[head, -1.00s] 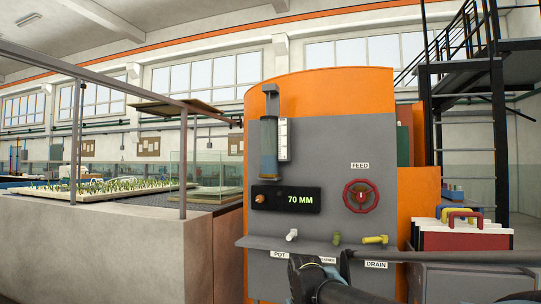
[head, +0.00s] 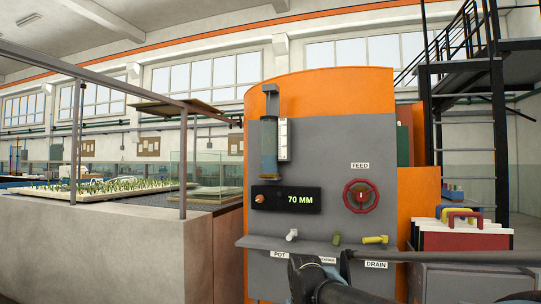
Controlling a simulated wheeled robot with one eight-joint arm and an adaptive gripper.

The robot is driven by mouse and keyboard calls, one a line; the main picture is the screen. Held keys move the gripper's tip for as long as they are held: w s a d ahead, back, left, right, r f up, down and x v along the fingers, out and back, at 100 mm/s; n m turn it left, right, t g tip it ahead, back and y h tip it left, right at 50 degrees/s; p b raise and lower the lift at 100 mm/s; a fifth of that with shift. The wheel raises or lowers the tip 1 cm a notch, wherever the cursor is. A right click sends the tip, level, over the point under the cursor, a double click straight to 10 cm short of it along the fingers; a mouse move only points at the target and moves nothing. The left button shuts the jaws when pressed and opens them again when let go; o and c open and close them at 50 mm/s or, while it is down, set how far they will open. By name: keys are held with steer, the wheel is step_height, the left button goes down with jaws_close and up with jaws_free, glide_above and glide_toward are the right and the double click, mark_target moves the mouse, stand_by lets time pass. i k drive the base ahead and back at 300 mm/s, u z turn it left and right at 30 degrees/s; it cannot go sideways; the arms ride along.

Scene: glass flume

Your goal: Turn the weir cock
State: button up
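Three small cocks stand in a row on the ledge of the grey panel in the head view. They are a white one (head: 291,236) above the POT label, a green one (head: 337,239) in the middle, and a yellow one (head: 375,240) above the DRAIN label. The middle label (head: 327,260) is partly covered by my arm and too small to read, so I cannot confirm which cock is the weir cock. Dark parts of my arm show at the bottom centre, just below the ledge. I cannot make out my gripper's fingers.
A red FEED handwheel (head: 360,196) and a display (head: 286,199) reading 70 MM are on the panel. A sight tube (head: 269,144) hangs above. Red cases (head: 462,235) stand at the right.

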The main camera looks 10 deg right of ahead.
mark_target(383, 239)
steer(key=z, duration=1)
steer(key=i, duration=0.2)
steer(key=u, duration=0.1)
